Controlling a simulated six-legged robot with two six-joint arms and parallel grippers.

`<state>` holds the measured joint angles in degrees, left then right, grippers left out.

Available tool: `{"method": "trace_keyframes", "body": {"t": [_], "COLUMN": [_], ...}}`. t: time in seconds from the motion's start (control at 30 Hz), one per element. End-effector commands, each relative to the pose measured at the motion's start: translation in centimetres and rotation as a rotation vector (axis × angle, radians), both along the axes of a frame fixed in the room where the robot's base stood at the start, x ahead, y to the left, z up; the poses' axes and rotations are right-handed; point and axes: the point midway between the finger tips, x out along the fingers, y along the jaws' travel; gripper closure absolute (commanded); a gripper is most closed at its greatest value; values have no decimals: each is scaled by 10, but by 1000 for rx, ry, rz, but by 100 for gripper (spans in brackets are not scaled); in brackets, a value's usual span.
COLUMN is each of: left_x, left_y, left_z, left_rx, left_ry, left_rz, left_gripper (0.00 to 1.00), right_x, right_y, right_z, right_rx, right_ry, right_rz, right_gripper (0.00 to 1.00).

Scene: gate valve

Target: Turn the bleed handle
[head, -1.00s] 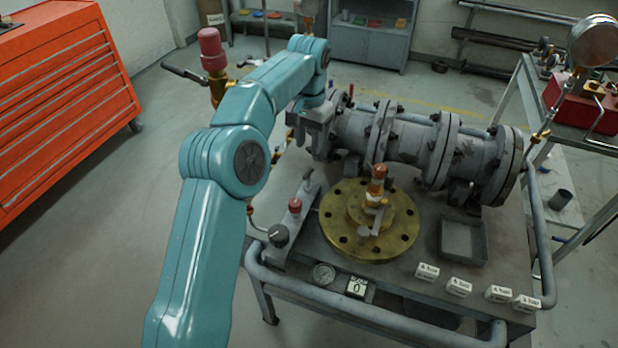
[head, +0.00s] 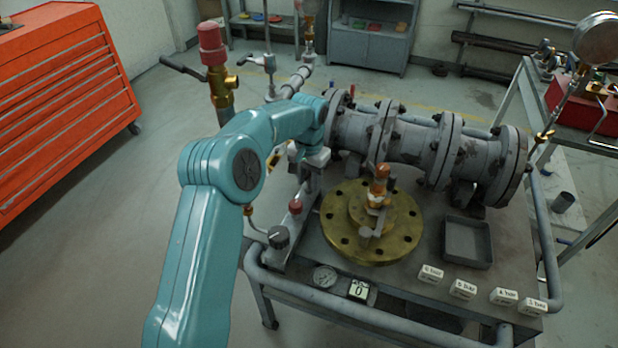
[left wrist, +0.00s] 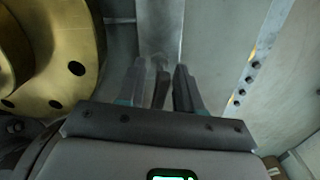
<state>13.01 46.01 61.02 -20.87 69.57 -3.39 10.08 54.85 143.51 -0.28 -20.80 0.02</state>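The bleed handle appears to be the small grey lever (left wrist: 160,88) in the left wrist view, on a narrow grey strip. It stands between the two fingers of my left gripper (left wrist: 160,92). The fingers are apart, and I see a narrow gap on each side of the lever; contact is not clear. In the head view my left gripper (head: 311,172) points down over the far end of the grey strip (head: 272,262) and hides the lever. My right gripper is not in view.
A brass flange (head: 345,240) with an orange-topped fitting lies just right of the strip. A grey flanged pipe (head: 405,140) runs behind.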

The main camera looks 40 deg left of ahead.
Motion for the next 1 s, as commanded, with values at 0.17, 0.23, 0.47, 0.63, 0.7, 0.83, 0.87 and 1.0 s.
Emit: {"method": "trace_keyframes", "body": {"t": [0.17, 0.23, 0.47, 0.63, 0.7, 0.83, 0.87, 1.0], "left_x": [0, 0, 0, 1, 1, 1, 1, 0], "left_y": [0, 0, 0, 0, 0, 0, 0, 0], "left_z": [0, 1, 1, 1, 1, 1, 1, 1], "left_rx": [0, 0, 1, 1, 1, 1, 1, 0], "left_ry": [0, 0, 0, -1, -2, -1, -1, -1], "left_rz": [0, 3, 101, 100, 100, 100, 99, 99], "left_gripper": [100, 100, 100, 100, 74, 63, 63, 63], "right_x": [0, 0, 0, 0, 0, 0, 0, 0], "right_y": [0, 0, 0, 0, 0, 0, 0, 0], "right_z": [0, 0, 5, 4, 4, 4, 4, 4], "right_rx": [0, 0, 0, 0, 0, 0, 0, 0], "right_ry": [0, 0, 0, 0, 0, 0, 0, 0], "right_rz": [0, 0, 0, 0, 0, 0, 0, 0], "right_gripper": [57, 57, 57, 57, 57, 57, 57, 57]}}
